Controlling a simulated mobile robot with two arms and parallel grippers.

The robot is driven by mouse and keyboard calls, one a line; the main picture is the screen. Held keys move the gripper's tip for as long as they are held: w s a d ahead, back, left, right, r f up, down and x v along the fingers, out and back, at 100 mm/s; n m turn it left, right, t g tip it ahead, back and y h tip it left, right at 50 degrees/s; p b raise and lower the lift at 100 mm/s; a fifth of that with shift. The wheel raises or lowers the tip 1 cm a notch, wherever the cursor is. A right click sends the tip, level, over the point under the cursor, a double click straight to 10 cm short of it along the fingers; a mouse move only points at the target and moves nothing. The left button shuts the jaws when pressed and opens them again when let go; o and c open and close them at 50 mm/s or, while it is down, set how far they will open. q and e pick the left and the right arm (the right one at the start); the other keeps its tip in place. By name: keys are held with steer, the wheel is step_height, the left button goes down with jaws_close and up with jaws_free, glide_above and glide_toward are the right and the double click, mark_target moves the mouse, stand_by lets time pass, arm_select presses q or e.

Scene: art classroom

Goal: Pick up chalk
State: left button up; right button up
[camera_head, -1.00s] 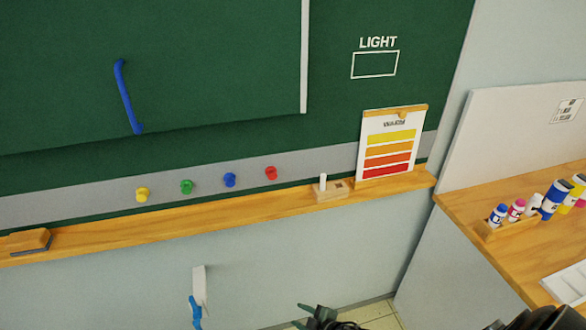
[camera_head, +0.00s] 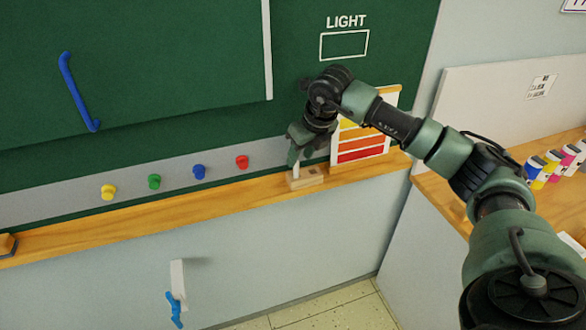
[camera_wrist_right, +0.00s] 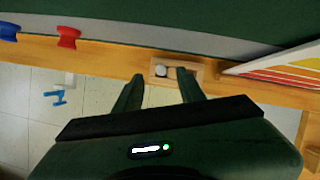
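The white chalk (camera_head: 296,171) stands upright in a small wooden holder (camera_head: 312,178) on the ledge under the green board. The right gripper (camera_head: 300,157) is just above the holder, pointing down, and partly covers the chalk. In the right wrist view the round top of the chalk (camera_wrist_right: 161,71) shows between the two fingertips of the right gripper (camera_wrist_right: 158,78), which are spread apart, with a gap on each side. The wooden holder (camera_wrist_right: 198,66) lies under the fingertips. My left gripper is out of view.
The wooden ledge (camera_head: 220,198) runs along the board. A colour chart (camera_head: 365,152) stands close right of the holder, partly behind my right arm. Colored magnets (camera_head: 199,171) sit to the left. A desk with paint bottles (camera_head: 553,168) is at right.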

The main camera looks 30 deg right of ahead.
mark_target(298, 162)
steer(key=shift+w+f+p, duration=0.2)
steer(key=shift+f+p, duration=0.35)
steer(key=shift+f, duration=0.15)
steer(key=p+x, duration=0.1)
steer(key=x, duration=0.2)
steer(key=shift+w+f, duration=0.25)
steer(key=shift+w, duration=0.05)
steer(key=shift+w+f, duration=0.1)
steer(key=shift+f, duration=0.2)
steer(key=shift+d, duration=0.1)
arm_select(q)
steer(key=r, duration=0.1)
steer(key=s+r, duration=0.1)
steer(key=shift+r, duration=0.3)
arm_select(e)
jaws_close()
